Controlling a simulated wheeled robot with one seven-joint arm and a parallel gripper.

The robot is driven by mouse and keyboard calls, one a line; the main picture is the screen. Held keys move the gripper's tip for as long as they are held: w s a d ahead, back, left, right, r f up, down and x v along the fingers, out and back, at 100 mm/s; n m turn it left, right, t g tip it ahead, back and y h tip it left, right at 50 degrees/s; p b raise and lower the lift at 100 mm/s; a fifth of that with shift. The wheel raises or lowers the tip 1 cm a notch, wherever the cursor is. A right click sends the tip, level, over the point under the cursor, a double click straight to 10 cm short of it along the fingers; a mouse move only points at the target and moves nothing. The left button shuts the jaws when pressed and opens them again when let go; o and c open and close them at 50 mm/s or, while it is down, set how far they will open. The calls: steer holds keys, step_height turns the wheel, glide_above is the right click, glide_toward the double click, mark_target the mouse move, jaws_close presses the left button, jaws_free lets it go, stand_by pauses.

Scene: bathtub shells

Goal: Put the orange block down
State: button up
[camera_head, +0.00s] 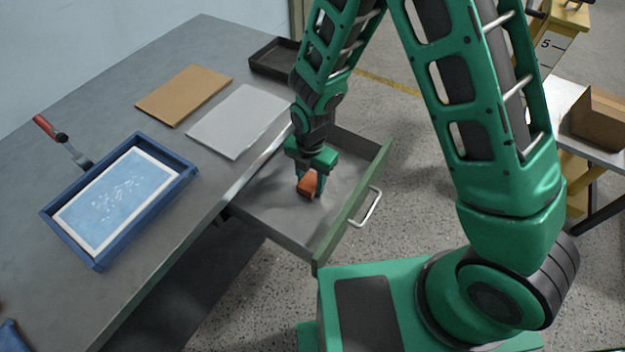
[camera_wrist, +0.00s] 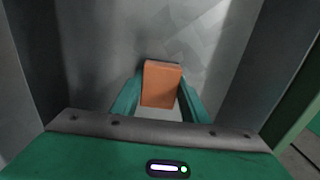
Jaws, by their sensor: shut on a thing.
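The orange block (camera_head: 308,184) is held by my gripper (camera_head: 311,180) inside the open drawer (camera_head: 290,221). In the wrist view the orange block (camera_wrist: 161,84) sits between the two green fingers of my gripper (camera_wrist: 158,98), which touch its sides. The drawer's grey floor (camera_wrist: 205,48) lies behind and below the block. I cannot tell whether the block touches that floor.
The drawer's green front with a metal handle (camera_head: 366,207) stands close to the right of my gripper. The workbench (camera_head: 200,60) at left holds a blue tray (camera_head: 186,176), a brown board (camera_head: 184,94), a grey sheet (camera_head: 240,121) and a black tray (camera_head: 272,58).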

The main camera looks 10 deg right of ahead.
mark_target(311, 180)
steer(key=shift+s+f, duration=0.1)
steer(key=shift+f, duration=0.45)
steer(key=o, duration=1.1)
steer(key=shift+s+d, duration=0.1)
steer(key=shift+d, duration=0.05)
steer(key=shift+s, duration=0.1)
steer(key=shift+r, duration=0.2)
steer(key=shift+w+r, duration=0.15)
steer(key=shift+w, duration=0.2)
step_height(311, 180, up, 12)
steer(key=shift+r, duration=0.1)
